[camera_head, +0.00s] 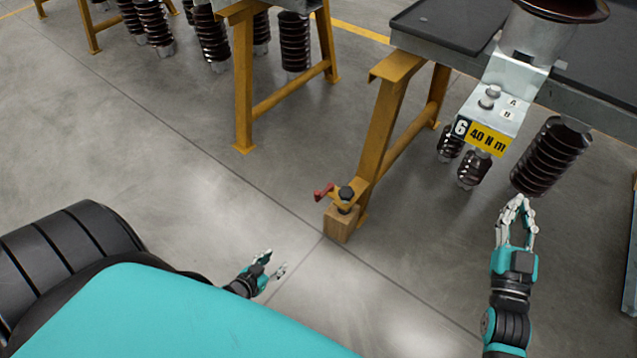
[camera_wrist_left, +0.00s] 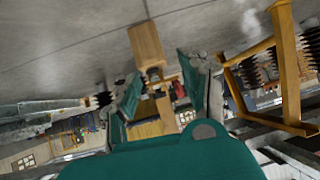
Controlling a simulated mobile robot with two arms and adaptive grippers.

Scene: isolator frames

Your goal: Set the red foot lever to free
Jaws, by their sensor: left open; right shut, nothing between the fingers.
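The red foot lever (camera_head: 323,192) sticks out to the left from the foot of a yellow trestle (camera_head: 385,130), beside a black bolt head (camera_head: 346,192). In the left wrist view, the red lever (camera_wrist_left: 179,90) shows between the open fingers (camera_wrist_left: 162,88), with the wooden block (camera_wrist_left: 146,44) above. My right gripper (camera_head: 516,212) is shut and empty, at the right below the ribbed insulators.
A bench top (camera_head: 450,25) rests on the trestle. A metal bracket (camera_head: 492,108) with a "40 N m" label and dark ribbed insulators (camera_head: 552,157) hang near my right gripper. Another trestle (camera_head: 243,80) stands further back. The floor left of the lever is clear.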

